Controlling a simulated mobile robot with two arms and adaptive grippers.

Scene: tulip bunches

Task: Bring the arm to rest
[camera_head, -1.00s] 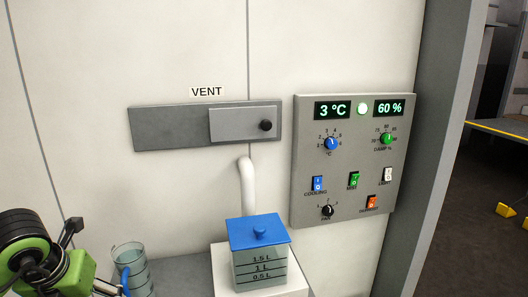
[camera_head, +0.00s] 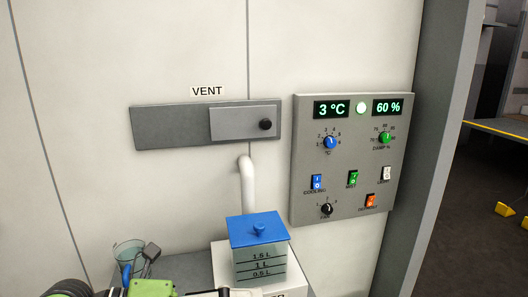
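Part of my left gripper (camera_head: 150,287) shows at the bottom left edge, with green and black parts and a dark finger tip standing up. The lower edge of the picture cuts it off, so how wide its fingers are is hidden. It is in front of a clear glass beaker (camera_head: 127,252) and partly covers it. I see nothing held in it. My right gripper is out of view.
A tank with a blue lid (camera_head: 257,230) stands on a white block (camera_head: 222,266) right of my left gripper. Behind are a vent slide (camera_head: 238,122) and a control panel (camera_head: 300,150) reading 3 °C and 60 %.

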